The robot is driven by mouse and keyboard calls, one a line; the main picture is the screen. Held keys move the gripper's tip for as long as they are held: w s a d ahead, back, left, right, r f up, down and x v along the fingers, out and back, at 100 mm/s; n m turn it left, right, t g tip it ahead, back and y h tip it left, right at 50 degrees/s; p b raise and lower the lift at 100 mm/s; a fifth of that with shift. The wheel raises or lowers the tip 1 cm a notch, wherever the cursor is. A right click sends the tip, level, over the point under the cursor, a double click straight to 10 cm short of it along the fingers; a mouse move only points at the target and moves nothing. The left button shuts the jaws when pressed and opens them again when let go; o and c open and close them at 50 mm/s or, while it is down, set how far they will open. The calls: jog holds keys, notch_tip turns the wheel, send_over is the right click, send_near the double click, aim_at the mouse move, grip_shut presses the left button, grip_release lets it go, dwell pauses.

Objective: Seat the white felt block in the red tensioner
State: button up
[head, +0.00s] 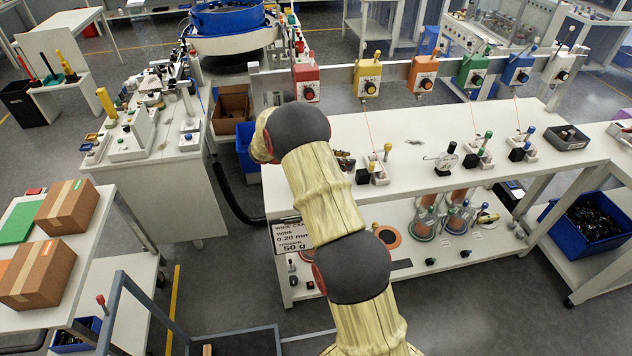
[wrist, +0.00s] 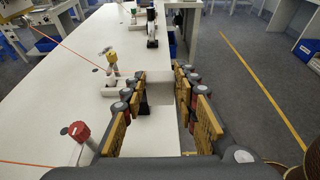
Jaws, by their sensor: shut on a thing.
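In the head view my own arm hides the gripper and the block. I cannot make out the red tensioner's body in the wrist view.
A red-knobbed fixture (wrist: 76,131) stands left of my gripper. A yellow-knobbed fixture (wrist: 110,57) with a thin orange wire stands farther along the bench. Yellow (head: 367,78), orange (head: 422,73) and green (head: 473,70) tensioners hang on the rail. The bench middle (head: 420,125) is largely clear.

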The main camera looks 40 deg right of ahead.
jog(key=w+a+f, duration=0.2)
jog(key=w+a+f+b, duration=0.1)
jog(key=w+f, duration=0.2)
jog(key=w+a+f, duration=0.2)
jog(key=shift+w+a+f+b, duration=0.3)
jog(key=shift+w+f+b, duration=0.05)
jog(key=shift+w, duration=0.05)
jog(key=shift+w+a+f, duration=0.1)
jog(key=shift+f, duration=0.1)
notch_tip(320, 180, down, 3)
jog(key=shift+w+f+b, duration=0.1)
jog(key=shift+f+b, duration=0.05)
jog(key=shift+b, duration=0.15)
jog(key=o, duration=0.9)
jog(key=shift+a, duration=0.1)
